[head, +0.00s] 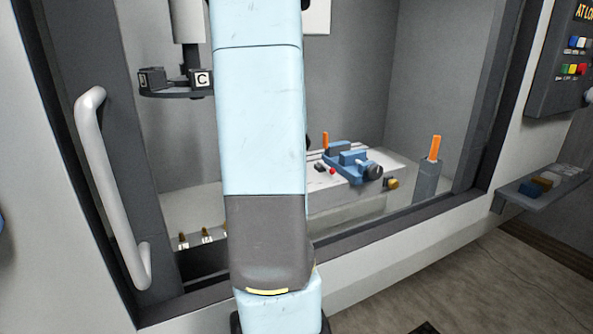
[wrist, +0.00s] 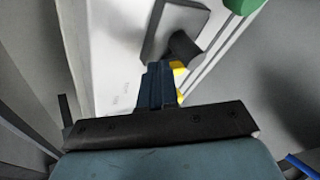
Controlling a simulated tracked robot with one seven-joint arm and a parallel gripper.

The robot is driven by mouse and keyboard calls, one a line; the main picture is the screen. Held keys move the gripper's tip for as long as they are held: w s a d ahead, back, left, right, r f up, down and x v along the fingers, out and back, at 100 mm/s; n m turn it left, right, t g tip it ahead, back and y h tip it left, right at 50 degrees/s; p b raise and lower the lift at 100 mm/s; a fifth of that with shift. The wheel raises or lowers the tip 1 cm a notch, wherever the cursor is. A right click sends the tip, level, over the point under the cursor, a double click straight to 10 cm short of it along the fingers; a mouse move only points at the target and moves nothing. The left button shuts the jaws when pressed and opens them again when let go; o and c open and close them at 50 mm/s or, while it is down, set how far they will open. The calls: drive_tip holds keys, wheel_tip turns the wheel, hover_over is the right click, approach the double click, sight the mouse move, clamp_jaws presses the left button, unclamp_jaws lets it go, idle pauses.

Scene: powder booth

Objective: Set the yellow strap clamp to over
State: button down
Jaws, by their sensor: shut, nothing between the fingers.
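A small yellow part (wrist: 178,68), likely the yellow strap clamp, shows in the wrist view just beside my fingers. My fingers and palm hide most of it, so its position cannot be read. My gripper (wrist: 157,72) is shut and empty, with its dark blue fingers together over the white table surface. I cannot tell whether the fingers touch the yellow part. In the head view my arm hides the gripper. A brass-yellow knob (head: 391,183) shows there at the table's right end; I cannot tell if it belongs to the clamp.
A blue vise (head: 350,165) sits on the pale table (head: 350,196). An orange-topped post (head: 434,150) stands to its right. A tool carousel (head: 175,92) hangs at upper left. The door handle (head: 112,190) and booth frame border the opening. A dark grey plate (wrist: 172,28) lies beyond my fingers.

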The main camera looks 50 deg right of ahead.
drive_tip(key=s, duration=0.1)
drive_tip(key=s+a, duration=0.1)
drive_tip(key=s, duration=0.1)
drive_tip(key=shift+s+a, duration=0.1)
drive_tip(key=shift+s, duration=0.05)
drive_tip(key=shift+s+a, duration=0.1)
drive_tip(key=shift+s, duration=0.2)
drive_tip(key=shift+a+r, duration=0.15)
drive_tip(key=shift+r, duration=0.1)
drive_tip(key=w+a+v, duration=0.1)
drive_tip(key=v, duration=0.8)
idle(0.5)
drive_tip(key=shift+r, duration=0.1)
idle(0.4)
